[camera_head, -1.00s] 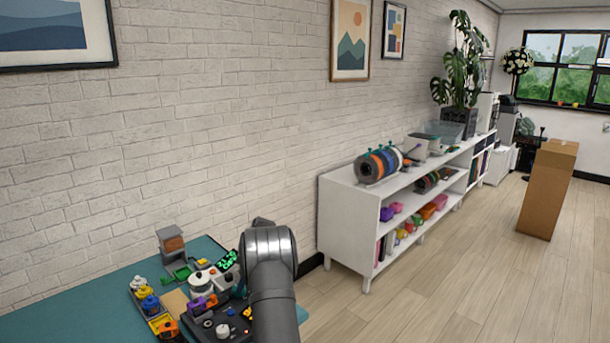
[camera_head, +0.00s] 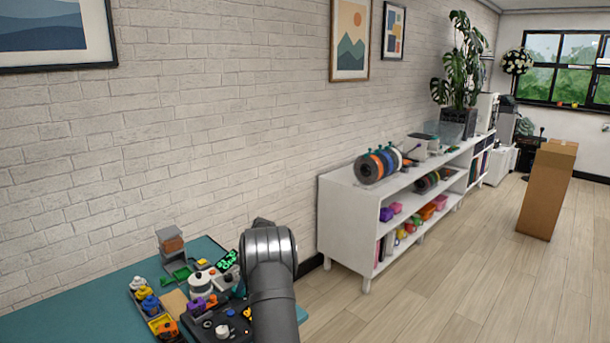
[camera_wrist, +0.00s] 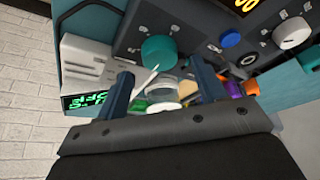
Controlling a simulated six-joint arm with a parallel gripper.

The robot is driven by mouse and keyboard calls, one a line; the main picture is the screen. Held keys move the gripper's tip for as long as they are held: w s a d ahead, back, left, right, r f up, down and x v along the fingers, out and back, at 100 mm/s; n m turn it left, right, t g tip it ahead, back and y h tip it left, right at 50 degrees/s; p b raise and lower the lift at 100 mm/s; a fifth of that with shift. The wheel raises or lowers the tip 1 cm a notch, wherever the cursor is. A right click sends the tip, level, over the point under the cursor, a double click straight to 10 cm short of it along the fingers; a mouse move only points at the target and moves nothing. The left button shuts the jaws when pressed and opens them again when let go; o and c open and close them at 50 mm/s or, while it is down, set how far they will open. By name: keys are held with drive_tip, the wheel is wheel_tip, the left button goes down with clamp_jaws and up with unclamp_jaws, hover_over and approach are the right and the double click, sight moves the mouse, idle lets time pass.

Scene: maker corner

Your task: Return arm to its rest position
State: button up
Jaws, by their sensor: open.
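My arm (camera_head: 270,270) rises at the bottom middle of the head view, over the right part of the teal table; its gripper is hidden there. In the wrist view my gripper (camera_wrist: 160,85) shows two dark blue fingers set apart, with nothing held between them. Beyond the fingers are a dark panel with a teal knob (camera_wrist: 159,50), a blue button (camera_wrist: 231,38) and a white knob (camera_wrist: 292,33). A green-lit display (camera_wrist: 86,100) lies beside the left finger.
A white shelf (camera_head: 345,225) stands to the right along the brick wall. The table's left part is bare.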

drive_tip(key=v, duration=1.4)
drive_tip(key=x, duration=1.7)
drive_tip(key=shift+s+a+f, duration=0.1)
drive_tip(key=shift+a+f, duration=0.1)
drive_tip(key=shift+f, duration=0.1)
drive_tip(key=shift+d+r+m, duration=0.1)
drive_tip(key=shift+r+m, duration=0.1)
drive_tip(key=shift+m, duration=0.4)
drive_tip(key=m+t, duration=0.1)
drive_tip(key=m, duration=0.1)
drive_tip(key=m+t, duration=0.1)
drive_tip(key=m, duration=0.1)
drive_tip(key=shift+s+m+h, duration=0.15)
drive_tip(key=shift+m+h, duration=0.15)
drive_tip(key=shift+m, duration=0.1)
drive_tip(key=m, duration=0.2)
drive_tip(key=m+t+h, duration=0.1)
drive_tip(key=m, duration=0.1)
drive_tip(key=shift+t, duration=0.3)
drive_tip(key=shift+s+r+m+h, duration=0.1)
drive_tip(key=shift+m+h, duration=0.2)
drive_tip(key=shift+m, duration=0.8)
drive_tip(key=shift+v, duration=0.75)
